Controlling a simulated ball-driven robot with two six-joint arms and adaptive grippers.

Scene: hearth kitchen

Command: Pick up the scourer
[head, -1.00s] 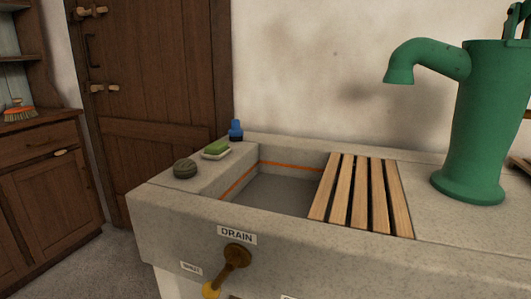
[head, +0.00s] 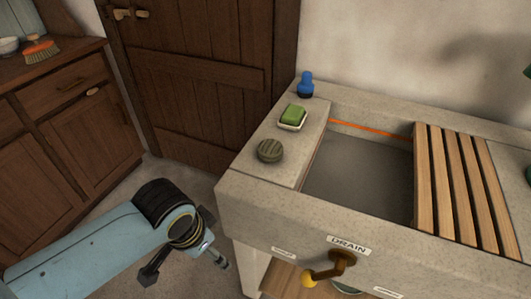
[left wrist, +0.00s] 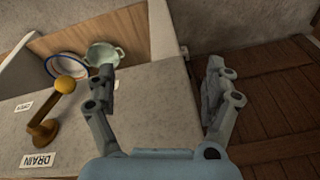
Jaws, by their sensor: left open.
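The scourer appears to be the round, grey-green ribbed pad (head: 270,150) on the left stone ledge of the sink. Behind it a green block (head: 294,115) lies in a small white dish. My left gripper (head: 188,266) is open and empty, low in front of the sink's left corner, below and to the left of the scourer and apart from it. In the left wrist view its spread fingers (left wrist: 165,88) have nothing between them, and the scourer is not visible there. My right gripper is not in view.
A blue bottle (head: 305,85) stands at the ledge's back. The basin (head: 358,178) lies right of the ledge, with a wooden slatted rack (head: 462,185) over its right part. A brass drain handle (head: 335,266) juts from the sink front. Wooden cabinets (head: 60,130) stand left.

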